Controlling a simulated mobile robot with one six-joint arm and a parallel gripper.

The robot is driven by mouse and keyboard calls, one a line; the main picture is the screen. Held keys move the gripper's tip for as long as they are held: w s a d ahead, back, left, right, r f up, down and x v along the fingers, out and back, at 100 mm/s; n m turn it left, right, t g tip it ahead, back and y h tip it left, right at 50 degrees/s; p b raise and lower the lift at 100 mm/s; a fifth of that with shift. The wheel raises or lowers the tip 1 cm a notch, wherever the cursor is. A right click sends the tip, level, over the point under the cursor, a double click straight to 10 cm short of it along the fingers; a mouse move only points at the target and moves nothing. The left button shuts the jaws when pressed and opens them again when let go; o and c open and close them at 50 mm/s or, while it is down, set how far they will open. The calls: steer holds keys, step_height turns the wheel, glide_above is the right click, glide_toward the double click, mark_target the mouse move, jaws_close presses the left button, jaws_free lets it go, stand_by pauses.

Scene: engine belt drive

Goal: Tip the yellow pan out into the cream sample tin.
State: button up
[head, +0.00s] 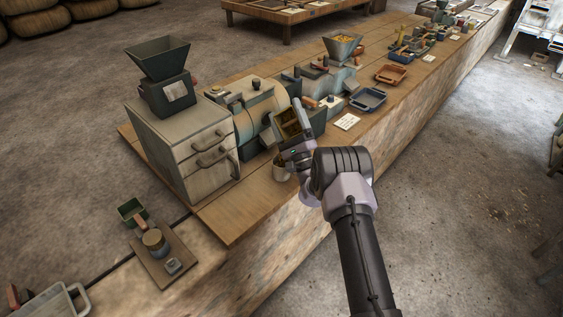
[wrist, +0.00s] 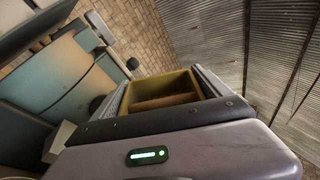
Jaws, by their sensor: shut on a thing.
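My gripper (head: 296,128) is shut on the yellow pan (head: 290,124), which is raised above the bench with its open side turned partly toward the head camera. In the wrist view the pan (wrist: 153,87) sits between the two fingers, and a brown-orange surface shows inside it. I cannot tell whether that is its contents or its inner wall. The cream sample tin (head: 280,169) stands on the bench below my gripper, partly hidden by it. I cannot make out the inside of the tin or anything falling into it.
A drawer cabinet (head: 195,150) with a hopper (head: 158,60) on top stands left of the tin. A rounded machine (head: 258,108) is close behind the pan. A blue-grey tray (head: 368,99) and an orange tray (head: 391,75) lie farther along. The bench's front strip is mostly clear.

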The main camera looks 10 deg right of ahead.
steer(key=shift+s+a+n+y+b, duration=0.3)
steer(key=shift+a+n+y+b, duration=0.15)
steer(key=shift+n+y, duration=0.3)
steer(key=shift+s+a+r+n+g+y, duration=0.1)
steer(key=shift+n+g+y, duration=0.05)
steer(key=shift+n+y, duration=0.4)
steer(key=shift+s+a+r+n+g+y, duration=0.1)
steer(key=shift+a+n+g+y, duration=0.1)
steer(key=shift+n+y, duration=0.35)
steer(key=shift+s+a+n+g+y, duration=0.1)
steer(key=shift+n+g+y, duration=0.05)
steer(key=shift+n+y, duration=0.4)
